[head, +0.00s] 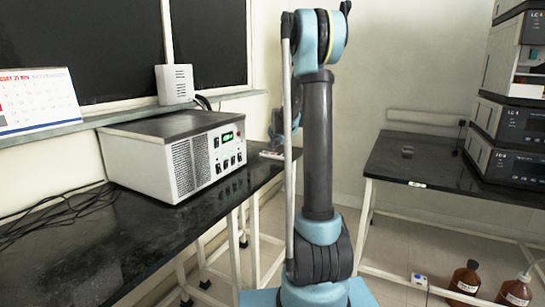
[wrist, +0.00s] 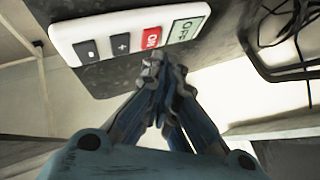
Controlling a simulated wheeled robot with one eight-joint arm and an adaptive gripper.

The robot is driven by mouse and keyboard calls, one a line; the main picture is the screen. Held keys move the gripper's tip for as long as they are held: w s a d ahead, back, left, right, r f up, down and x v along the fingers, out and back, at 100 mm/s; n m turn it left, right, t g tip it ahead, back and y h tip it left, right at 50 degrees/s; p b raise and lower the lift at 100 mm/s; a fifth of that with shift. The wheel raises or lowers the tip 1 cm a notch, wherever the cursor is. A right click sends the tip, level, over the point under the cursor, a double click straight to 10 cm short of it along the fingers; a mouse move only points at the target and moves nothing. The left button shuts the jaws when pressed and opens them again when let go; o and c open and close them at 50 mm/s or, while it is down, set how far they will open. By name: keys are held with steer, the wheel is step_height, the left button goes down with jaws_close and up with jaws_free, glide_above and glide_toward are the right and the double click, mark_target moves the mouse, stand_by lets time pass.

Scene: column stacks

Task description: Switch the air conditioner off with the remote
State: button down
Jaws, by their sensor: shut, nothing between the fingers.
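The remote (wrist: 105,32) is a white slab lying on the dark bench top. I cannot clearly identify the air conditioner.
A white instrument with a green display (head: 190,155) stands on the left bench (head: 90,245), near the remote. Black cables (head: 50,210) lie on that bench. A second bench (head: 445,180) holds stacked instruments (head: 515,125) at right. Brown bottles (head: 466,280) stand on the floor.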

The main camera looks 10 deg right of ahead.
mark_target(275, 153)
steer(key=shift+r, duration=2.55)
steer(key=s+n+g, duration=0.2)
steer(key=s, duration=1.4)
steer(key=s+f+n+g, duration=0.1)
steer(key=s+f, duration=0.4)
steer(key=s, duration=0.8)
steer(key=s+f+n+g, duration=0.2)
steer(key=s+f, duration=0.3)
steer(key=s, duration=0.9)
steer(key=s+a+f+n+g, duration=0.1)
steer(key=s+f+n, duration=0.3)
steer(key=s, duration=0.9)
steer(key=shift+s+f+g, duration=0.2)
steer(key=shift+f+g, duration=0.3)
steer(key=shift+f, duration=0.15)
steer(key=shift+a, duration=0.1)
